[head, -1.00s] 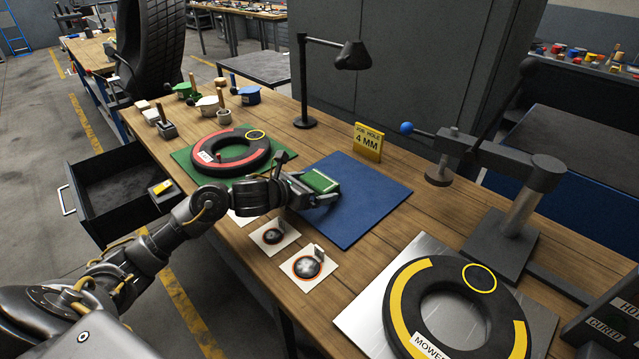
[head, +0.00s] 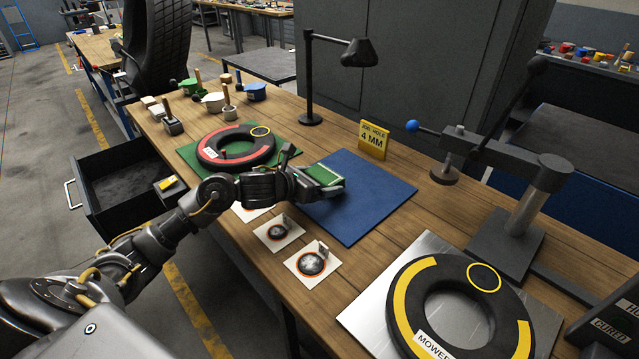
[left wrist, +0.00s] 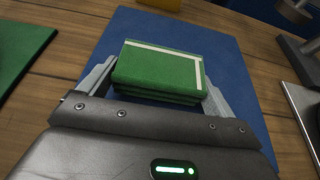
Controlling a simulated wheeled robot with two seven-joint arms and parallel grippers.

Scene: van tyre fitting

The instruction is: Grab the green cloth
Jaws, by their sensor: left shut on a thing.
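The green cloth (head: 322,174) is a folded stack with a pale stripe near its edge. It is at the left part of the blue mat (head: 368,200). In the left wrist view the cloth (left wrist: 158,72) sits between the two fingers of my left gripper (left wrist: 155,88), which is shut on it. In the head view my left gripper (head: 318,184) reaches over the mat from the left and hides part of the cloth. I cannot tell whether the cloth touches the mat. My right gripper is not in view.
A red-banded tyre (head: 236,148) lies on a green mat behind my gripper. White cards with round patches (head: 312,263) lie in front. A lamp (head: 311,118), a yellow sign (head: 373,140), a press (head: 515,190) and a yellow-banded tyre (head: 405,300) stand around the blue mat. A drawer (head: 130,195) is open.

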